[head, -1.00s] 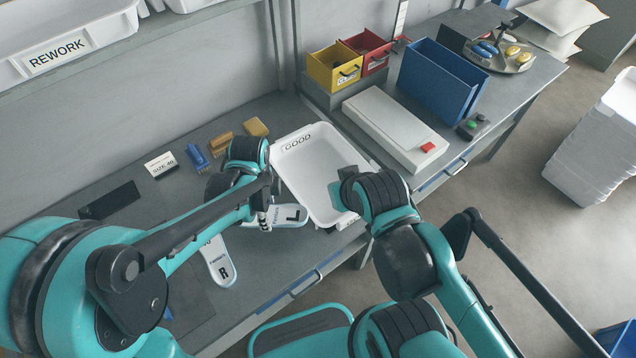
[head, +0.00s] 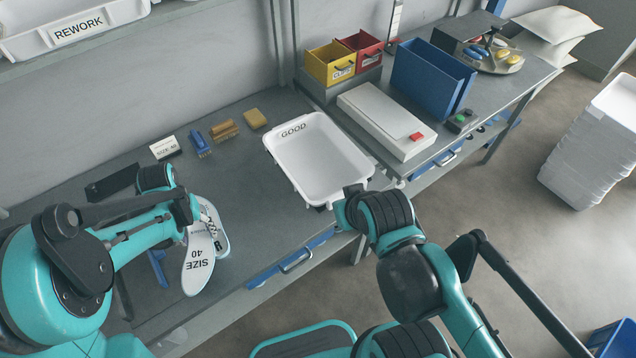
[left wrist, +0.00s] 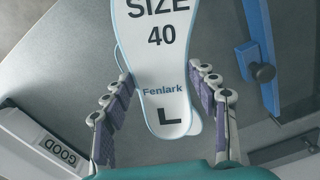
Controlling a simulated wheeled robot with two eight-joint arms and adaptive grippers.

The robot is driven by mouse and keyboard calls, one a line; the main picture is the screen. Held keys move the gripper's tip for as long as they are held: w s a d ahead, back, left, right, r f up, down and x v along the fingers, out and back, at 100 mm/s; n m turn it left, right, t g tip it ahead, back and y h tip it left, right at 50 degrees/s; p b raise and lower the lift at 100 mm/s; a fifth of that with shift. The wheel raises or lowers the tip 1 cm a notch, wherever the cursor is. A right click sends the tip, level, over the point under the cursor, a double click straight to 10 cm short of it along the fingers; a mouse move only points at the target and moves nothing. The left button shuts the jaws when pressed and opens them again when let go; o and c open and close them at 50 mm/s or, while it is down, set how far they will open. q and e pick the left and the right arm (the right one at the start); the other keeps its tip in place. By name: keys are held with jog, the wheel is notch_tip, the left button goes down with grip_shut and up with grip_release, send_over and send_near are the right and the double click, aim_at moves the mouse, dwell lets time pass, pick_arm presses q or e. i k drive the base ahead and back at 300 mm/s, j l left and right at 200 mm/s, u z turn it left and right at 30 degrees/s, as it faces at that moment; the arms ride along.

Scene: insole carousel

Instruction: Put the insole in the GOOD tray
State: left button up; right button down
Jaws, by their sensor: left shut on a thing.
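A white insole (head: 198,268) marked SIZE 40 is held by my left gripper (head: 190,208) at the left of the bench. In the left wrist view the insole (left wrist: 160,60) reads Fenlark and L, and its narrow end lies between the two fingers (left wrist: 163,115). A second insole (head: 221,237) marked R shows partly behind it. The white GOOD tray (head: 347,182) stands empty to the right, apart from the held insole; it also shows in the left wrist view (left wrist: 30,140). My right gripper (head: 345,205) is by the tray's front rim; its fingers do not show clearly.
A size card (head: 165,147), brushes (head: 225,130) and a sponge (head: 255,118) lie along the back. A white box (head: 385,118) stands right of the tray. A blue tool (left wrist: 258,72) lies near the insole. The bench between the held insole and the tray is clear.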

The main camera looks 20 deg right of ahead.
aim_at(311, 166)
jog(key=k+z, duration=0.45)
jog(key=k+l+z, duration=0.25)
jog(key=z, duration=0.25)
jog(key=i+j+z, duration=0.15)
jog(key=j+z, duration=0.2)
jog(key=j, duration=0.2)
jog(key=j+z, duration=0.35)
jog(key=j, duration=0.25)
jog(key=i, duration=0.7)
